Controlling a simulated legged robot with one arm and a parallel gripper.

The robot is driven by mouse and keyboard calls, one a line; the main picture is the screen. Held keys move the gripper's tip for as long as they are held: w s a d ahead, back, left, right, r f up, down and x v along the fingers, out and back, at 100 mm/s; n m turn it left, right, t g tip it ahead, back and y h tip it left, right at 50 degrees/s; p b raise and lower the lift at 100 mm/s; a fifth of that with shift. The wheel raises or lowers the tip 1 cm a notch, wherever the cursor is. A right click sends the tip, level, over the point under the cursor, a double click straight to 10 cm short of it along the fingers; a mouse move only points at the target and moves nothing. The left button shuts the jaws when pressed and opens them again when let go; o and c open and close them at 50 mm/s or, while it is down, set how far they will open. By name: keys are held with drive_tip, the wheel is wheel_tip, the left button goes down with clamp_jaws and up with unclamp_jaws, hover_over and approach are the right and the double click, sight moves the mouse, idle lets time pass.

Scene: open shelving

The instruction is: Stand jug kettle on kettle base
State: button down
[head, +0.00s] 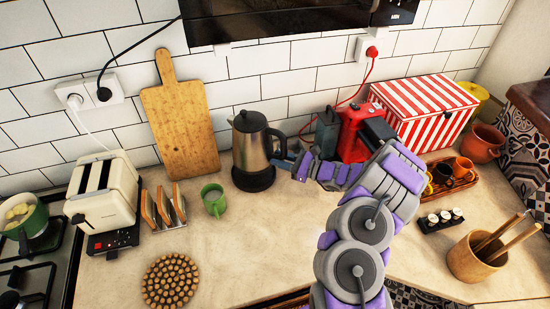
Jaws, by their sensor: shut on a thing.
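The jug kettle (249,147), steel with a black lid and black handle, is upright at the back of the counter near the tiled wall. The round black kettle base (254,183) shows directly under it. I cannot tell whether the kettle touches the base or is slightly above it. My gripper (284,161) is on the right side of the kettle, shut on its handle.
A green mug (214,200) and a toast rack (164,208) stand left of the kettle, beside a cream toaster (104,196). A wooden board (181,130) leans behind. A red coffee machine (355,130) stands right. The front middle counter is clear, with a round trivet (171,281) left.

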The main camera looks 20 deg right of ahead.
drive_tip(key=shift+d+f, duration=0.2)
drive_tip(key=shift+a+f+b, duration=0.5)
drive_tip(key=shift+a+f, duration=0.1)
drive_tip(key=shift+f, duration=0.6)
drive_tip(key=shift+f+b, duration=0.4)
drive_tip(key=shift+f, duration=0.35)
drive_tip(key=shift+d+f, duration=0.45)
drive_tip(key=shift+f, duration=0.15)
drive_tip(key=shift+a, duration=0.4)
drive_tip(key=shift+s+d+b, duration=0.1)
drive_tip(key=shift+d+b, duration=0.2)
drive_tip(key=shift+a, duration=0.2)
drive_tip(key=shift+f+b, duration=0.4)
drive_tip(key=shift+f, duration=0.05)
